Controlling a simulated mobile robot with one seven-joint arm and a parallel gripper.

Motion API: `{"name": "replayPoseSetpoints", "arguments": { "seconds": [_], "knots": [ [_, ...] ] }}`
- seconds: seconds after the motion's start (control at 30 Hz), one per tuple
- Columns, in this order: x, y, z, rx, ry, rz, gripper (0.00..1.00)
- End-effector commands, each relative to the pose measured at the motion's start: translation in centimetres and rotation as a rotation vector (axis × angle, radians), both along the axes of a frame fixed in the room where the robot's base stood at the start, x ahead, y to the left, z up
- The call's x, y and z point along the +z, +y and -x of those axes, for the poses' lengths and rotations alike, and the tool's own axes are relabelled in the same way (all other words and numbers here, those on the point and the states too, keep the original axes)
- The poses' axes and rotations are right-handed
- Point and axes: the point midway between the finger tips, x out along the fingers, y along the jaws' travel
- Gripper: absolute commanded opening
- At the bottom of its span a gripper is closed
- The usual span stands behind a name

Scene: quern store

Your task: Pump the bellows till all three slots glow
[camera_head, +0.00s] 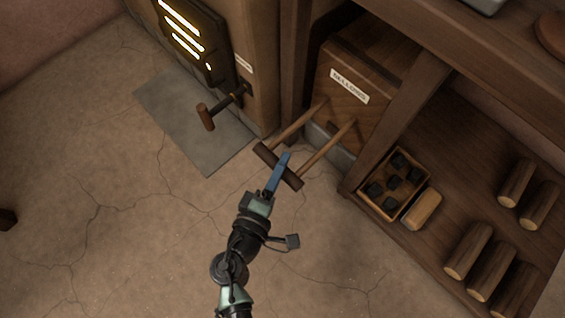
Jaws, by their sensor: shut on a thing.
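The wooden bellows box (346,97), labelled "BELLOWS", stands under the bench. Two pale rods come out of its front to a dark crossbar handle (293,182), which stands well out from the box. My gripper (282,165) is shut on the middle of this handle, its blue fingers covering that part. At the top left, a dark stove door (206,71) has slots (186,43) that glow bright yellow-white. The top of the door is cut off by the picture edge. A small bright spot shows below the slots.
A door handle with a brown grip (205,117) juts out above a grey floor plate (203,150). Right of the bellows, a shelf holds a box of dark lumps (366,197), a pale block (422,209) and several logs (468,250).

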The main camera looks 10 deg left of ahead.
Motion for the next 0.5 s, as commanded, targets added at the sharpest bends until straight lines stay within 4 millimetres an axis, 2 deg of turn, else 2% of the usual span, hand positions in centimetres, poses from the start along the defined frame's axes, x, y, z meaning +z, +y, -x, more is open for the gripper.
{"name": "replayPoseSetpoints", "arguments": {
  "seconds": [0.03, 0.07, 0.2, 0.5],
  "knots": [
    [0.01, 0.04, -0.04, 0.002, 0.000, 0.000, 0.00],
    [0.01, 0.04, -0.05, 0.002, 0.000, 0.000, 0.38],
    [0.00, 0.01, -0.07, 0.001, 0.000, 0.000, 0.64],
    [0.03, 0.00, 0.00, 0.000, 0.000, 0.000, 0.64]
  ]
}}
